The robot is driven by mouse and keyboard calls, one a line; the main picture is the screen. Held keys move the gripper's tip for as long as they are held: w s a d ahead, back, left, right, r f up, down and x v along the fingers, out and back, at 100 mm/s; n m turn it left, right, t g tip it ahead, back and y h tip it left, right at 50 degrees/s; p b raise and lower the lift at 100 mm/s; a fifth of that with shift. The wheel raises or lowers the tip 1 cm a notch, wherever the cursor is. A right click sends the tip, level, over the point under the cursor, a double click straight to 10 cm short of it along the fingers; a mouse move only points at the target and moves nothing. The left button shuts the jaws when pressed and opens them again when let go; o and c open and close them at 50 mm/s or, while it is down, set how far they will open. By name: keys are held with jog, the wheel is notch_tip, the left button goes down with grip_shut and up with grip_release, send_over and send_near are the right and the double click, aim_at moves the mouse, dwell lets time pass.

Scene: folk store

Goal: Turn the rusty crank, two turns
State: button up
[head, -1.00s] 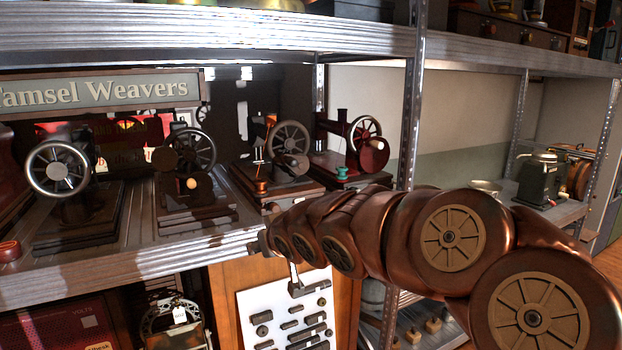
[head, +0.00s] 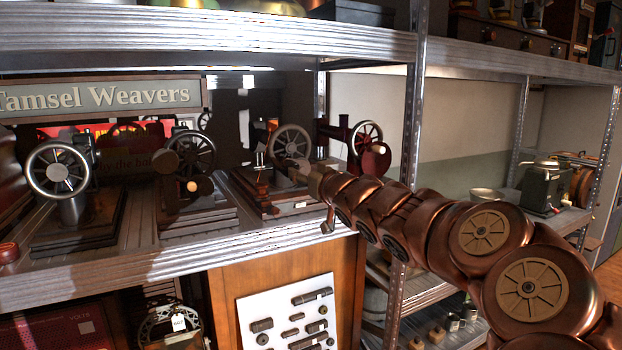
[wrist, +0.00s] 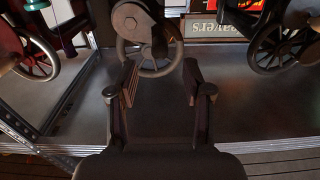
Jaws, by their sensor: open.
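Several small hand-wheel machines stand on the middle shelf. I see no contact. In the head view my gripper (head: 302,172) is small and dark, covering part of this machine.
A silver-rimmed wheel (head: 57,171) and a dark wheel with a pale knob (head: 191,156) stand to the left. A dark red machine (head: 364,146) stands close on the right. The shelf's front edge (head: 220,248) and a metal post (head: 410,130) are near my arm.

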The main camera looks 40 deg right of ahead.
aim_at(296, 167)
jog(key=shift+x, duration=3.25)
jog(key=shift+w, duration=0.15)
jog(key=shift+c, duration=0.3)
jog(key=c, duration=0.8)
